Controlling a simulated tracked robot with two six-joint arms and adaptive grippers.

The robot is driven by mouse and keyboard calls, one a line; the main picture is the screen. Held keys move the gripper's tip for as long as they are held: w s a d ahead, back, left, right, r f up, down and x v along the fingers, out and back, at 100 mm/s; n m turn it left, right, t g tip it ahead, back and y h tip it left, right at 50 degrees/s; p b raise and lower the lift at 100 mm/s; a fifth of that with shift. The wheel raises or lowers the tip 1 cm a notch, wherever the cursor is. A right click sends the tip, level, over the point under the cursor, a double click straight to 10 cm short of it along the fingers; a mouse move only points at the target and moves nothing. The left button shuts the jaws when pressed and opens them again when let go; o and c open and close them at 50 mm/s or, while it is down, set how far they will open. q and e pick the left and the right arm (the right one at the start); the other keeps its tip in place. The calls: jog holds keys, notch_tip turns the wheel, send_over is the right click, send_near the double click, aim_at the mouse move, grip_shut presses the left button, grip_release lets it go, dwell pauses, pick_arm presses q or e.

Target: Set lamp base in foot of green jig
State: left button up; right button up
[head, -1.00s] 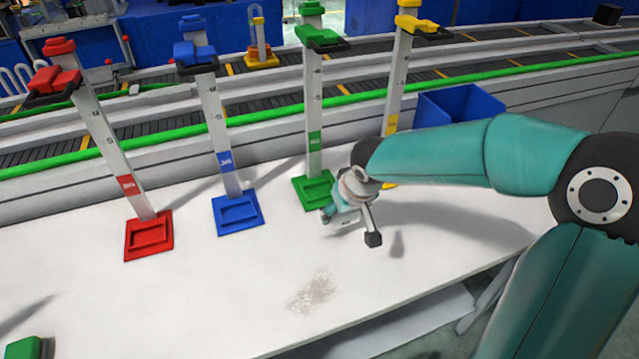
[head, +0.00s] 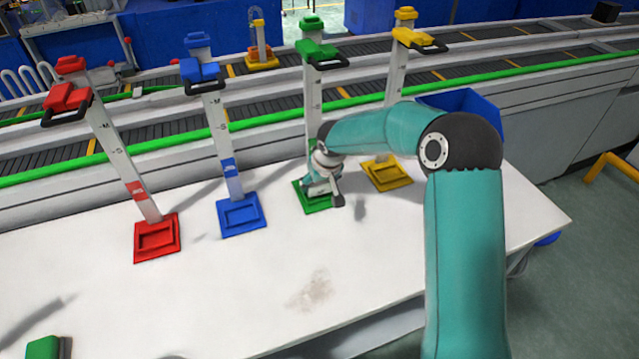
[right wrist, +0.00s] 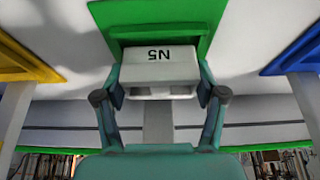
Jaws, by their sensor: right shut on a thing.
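The green jig (head: 313,110) stands on the white table, its post upright with a green clamp on top. Its square green foot (head: 304,203) is partly hidden by my right gripper (head: 320,188). In the right wrist view, the green foot (right wrist: 160,22) is at the top. The lamp base (right wrist: 158,66), a white block marked N5, is between my right gripper's fingers (right wrist: 158,95), which are shut on it. The lamp base overlaps the foot in that view. I cannot tell whether it rests in the recess or is just above it. My left gripper is not in view.
The red jig (head: 157,240), blue jig (head: 241,216) and yellow jig (head: 388,175) stand on the same table (head: 230,290). The yellow foot is close right of my right gripper. A blue bin (head: 470,100) is at the back right.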

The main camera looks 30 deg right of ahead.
jog(key=shift+s+a+f, duration=0.1)
jog(key=shift+s+f, duration=0.15)
jog(key=shift+f, duration=0.15)
jog(key=o, duration=1.1)
jog(key=shift+f, duration=0.1)
jog(key=shift+c, duration=0.2)
jog(key=o, duration=0.3)
jog(key=shift+w, duration=0.15)
jog(key=shift+r, duration=0.25)
jog(key=shift+r, duration=0.3)
jog(key=v, duration=1.1)
jog(key=shift+r+b, duration=0.1)
jog(key=shift+b, duration=0.2)
